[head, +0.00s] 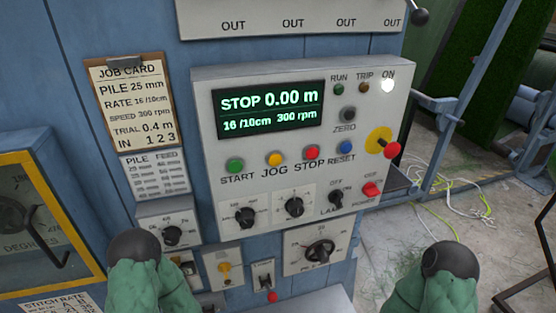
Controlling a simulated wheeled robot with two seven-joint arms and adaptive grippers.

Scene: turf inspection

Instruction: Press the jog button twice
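The jog button (273,159) is a round yellow button on the light grey control panel (380,85). The word JOG is printed below it. It sits between the green START button (235,165) and the red STOP button (312,152). Nothing covers it. The display (268,108) reads STOP 0.00 m, 16/10cm and 300 rpm. My two green-covered arms with dark rounded ends show at the bottom, left and right, well below and apart from the button. No gripper fingers are visible on either.
A blue RESET button (346,147) and a red knob on a yellow disc (391,150) are to the right. Dark knobs (247,217) are below the buttons. A job card (130,100) hangs at left. The ON lamp (388,85) glows white. Cables (445,215) lie on the floor.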

